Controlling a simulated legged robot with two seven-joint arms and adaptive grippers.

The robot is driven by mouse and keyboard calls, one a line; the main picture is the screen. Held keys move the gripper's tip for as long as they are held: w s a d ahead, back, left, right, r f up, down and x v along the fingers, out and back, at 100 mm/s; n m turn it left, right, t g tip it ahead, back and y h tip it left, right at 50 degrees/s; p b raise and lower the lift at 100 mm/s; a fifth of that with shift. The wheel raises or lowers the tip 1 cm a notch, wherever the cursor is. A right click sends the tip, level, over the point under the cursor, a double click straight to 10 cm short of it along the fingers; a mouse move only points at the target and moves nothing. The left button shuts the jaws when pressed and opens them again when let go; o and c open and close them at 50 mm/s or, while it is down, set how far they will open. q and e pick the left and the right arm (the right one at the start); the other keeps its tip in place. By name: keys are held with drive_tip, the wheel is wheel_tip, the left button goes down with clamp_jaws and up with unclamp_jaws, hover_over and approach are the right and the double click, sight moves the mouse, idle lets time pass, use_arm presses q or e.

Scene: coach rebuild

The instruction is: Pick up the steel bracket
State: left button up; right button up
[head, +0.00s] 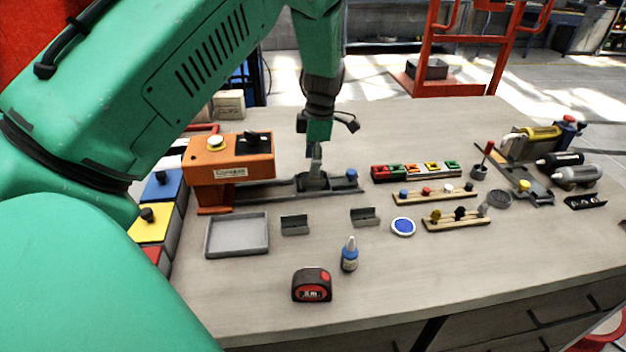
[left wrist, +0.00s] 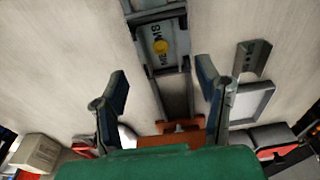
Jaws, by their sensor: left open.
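Two small grey angled metal pieces lie on the table in the head view, one (head: 295,225) right of the grey tray and one (head: 365,216) farther right. Either could be the steel bracket. One grey angled piece (left wrist: 252,58) also shows at the right of the left wrist view. My left gripper (head: 314,156) points down over the grey clamp on the rail, behind both pieces. In the left wrist view its two fingers (left wrist: 163,82) are spread apart with nothing between them. The clamp with a yellow spot (left wrist: 160,46) lies beyond them. My right gripper is in neither view.
An orange press (head: 232,172) stands left of the gripper. The grey tray (head: 237,235), glue bottle (head: 349,254), tape measure (head: 312,285) and blue-topped round tin (head: 403,227) surround the pieces. Coloured blocks and pegged strips sit right. The front right table is clear.

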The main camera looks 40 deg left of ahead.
use_arm(q)
drive_tip(key=f, duration=0.4)
drive_tip(key=shift+w+d+f+p, duration=0.1)
drive_tip(key=shift+d+f+p, duration=0.1)
drive_tip(key=shift+p, duration=0.1)
drive_tip(key=shift+a, duration=0.15)
drive_tip(key=c, duration=0.8)
clamp_jaws()
drive_tip(key=shift+r, duration=0.1)
